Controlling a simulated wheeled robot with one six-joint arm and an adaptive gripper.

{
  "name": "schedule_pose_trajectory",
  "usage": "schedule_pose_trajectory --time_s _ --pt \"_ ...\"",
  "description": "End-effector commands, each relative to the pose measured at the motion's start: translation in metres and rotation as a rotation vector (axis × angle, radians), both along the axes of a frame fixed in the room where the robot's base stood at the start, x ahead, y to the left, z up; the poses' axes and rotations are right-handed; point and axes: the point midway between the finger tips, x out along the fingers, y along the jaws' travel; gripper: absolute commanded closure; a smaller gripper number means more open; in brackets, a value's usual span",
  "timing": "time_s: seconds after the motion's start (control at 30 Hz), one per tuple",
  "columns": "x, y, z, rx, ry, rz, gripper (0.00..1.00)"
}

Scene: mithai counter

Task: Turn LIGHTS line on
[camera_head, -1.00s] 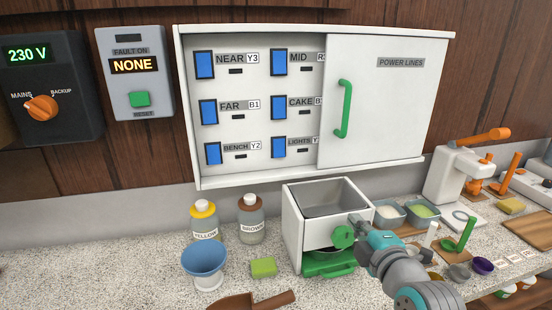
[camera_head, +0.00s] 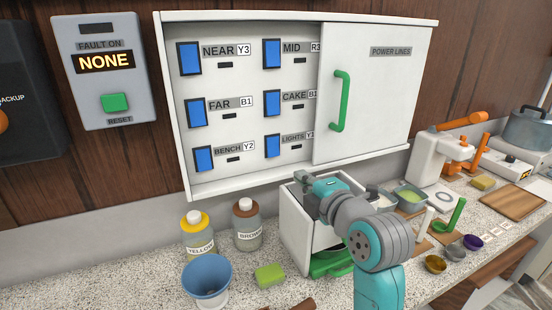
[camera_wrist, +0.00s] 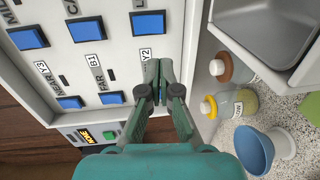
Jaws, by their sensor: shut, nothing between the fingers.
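The LIGHTS switch (camera_head: 272,146) is a blue rocker at the bottom of the right visible column in the white POWER LINES cabinet. Its label is partly cut off by the sliding door (camera_head: 373,100). The small window by it is dark. In the wrist view, the LIGHTS switch (camera_wrist: 148,22) lies beyond my fingertips. My gripper (camera_head: 303,178) is shut and empty, below and right of that switch in the head view. In the wrist view, my gripper (camera_wrist: 158,66) overlaps the BENCH row and partly hides the BENCH switch. I cannot tell whether it touches the panel.
The green door handle (camera_head: 340,101) stands out right of the switches. A white box with an open top (camera_head: 296,225) is below my gripper. Yellow-capped (camera_head: 197,236) and brown-capped (camera_head: 247,225) bottles stand below the cabinet. The fault panel (camera_head: 105,72) reads NONE.

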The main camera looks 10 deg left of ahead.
Motion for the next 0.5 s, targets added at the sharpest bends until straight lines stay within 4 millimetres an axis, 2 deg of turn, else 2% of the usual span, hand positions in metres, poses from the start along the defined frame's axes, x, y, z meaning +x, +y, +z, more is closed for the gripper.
schedule_pose_trajectory --time_s 0.17,0.5 --pt "0.016 0.012 -0.002 0.000 0.001 0.001 1.00" --pt "0.068 0.046 -0.010 -0.001 0.002 0.001 1.00"
